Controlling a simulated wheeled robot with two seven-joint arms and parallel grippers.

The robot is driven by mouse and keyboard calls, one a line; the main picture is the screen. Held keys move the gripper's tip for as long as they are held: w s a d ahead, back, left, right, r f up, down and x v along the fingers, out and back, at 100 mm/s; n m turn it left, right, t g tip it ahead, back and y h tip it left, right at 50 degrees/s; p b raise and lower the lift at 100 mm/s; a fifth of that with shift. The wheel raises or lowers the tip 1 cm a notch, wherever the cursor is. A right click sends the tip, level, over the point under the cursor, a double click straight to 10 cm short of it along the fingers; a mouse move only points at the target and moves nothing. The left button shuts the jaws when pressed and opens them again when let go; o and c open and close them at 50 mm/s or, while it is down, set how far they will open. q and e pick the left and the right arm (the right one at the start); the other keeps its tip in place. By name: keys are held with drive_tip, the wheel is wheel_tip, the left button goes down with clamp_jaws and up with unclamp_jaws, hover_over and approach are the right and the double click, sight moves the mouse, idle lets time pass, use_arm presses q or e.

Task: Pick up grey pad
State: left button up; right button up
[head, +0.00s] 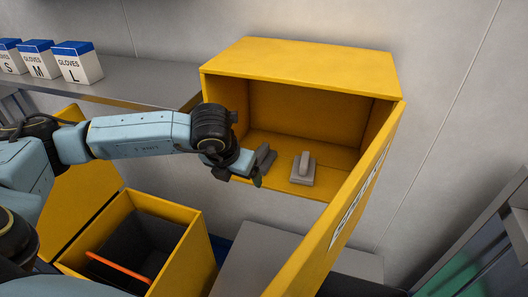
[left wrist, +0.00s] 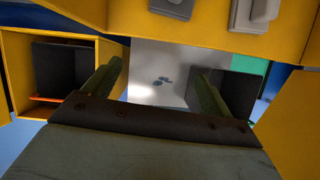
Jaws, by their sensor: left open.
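A grey pad (head: 303,170) with a raised handle on top sits on the floor of the open yellow box (head: 318,62). In the left wrist view the grey pad (left wrist: 244,15) is cut off by the top edge. A second grey piece (left wrist: 172,7) lies to its left there; in the head view my gripper mostly covers that spot. My left gripper (head: 261,167) is at the box's front opening, left of the grey pad and apart from it. In the left wrist view its two fingers (left wrist: 158,86) are wide apart with nothing between them. My right gripper is not in view.
The box's yellow door (head: 335,225) stands open on the right. Below left is an open yellow bin (head: 185,245) with a dark inside and an orange bar (head: 120,268). Glove boxes (head: 77,63) stand on a grey shelf (head: 140,80). A grey surface (head: 255,265) lies below the box.

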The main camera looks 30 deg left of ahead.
sight(259, 152)
use_arm(q)
drive_tip(key=w+p, duration=0.1)
drive_tip(key=w, duration=0.2)
drive_tip(key=w+a+p, duration=0.1)
drive_tip(key=w, duration=0.3)
drive_tip(key=w+p, duration=0.1)
drive_tip(key=w, duration=0.3)
drive_tip(key=shift+w+a, duration=0.1)
drive_tip(key=shift+a, duration=0.15)
drive_tip(key=shift+p+x, duration=0.3)
drive_tip(key=shift+x, duration=2.25)
drive_tip(key=shift+c, duration=0.4)
drive_tip(key=c, duration=1)
drive_tip(key=shift+r, duration=0.15)
drive_tip(key=shift+c, duration=0.2)
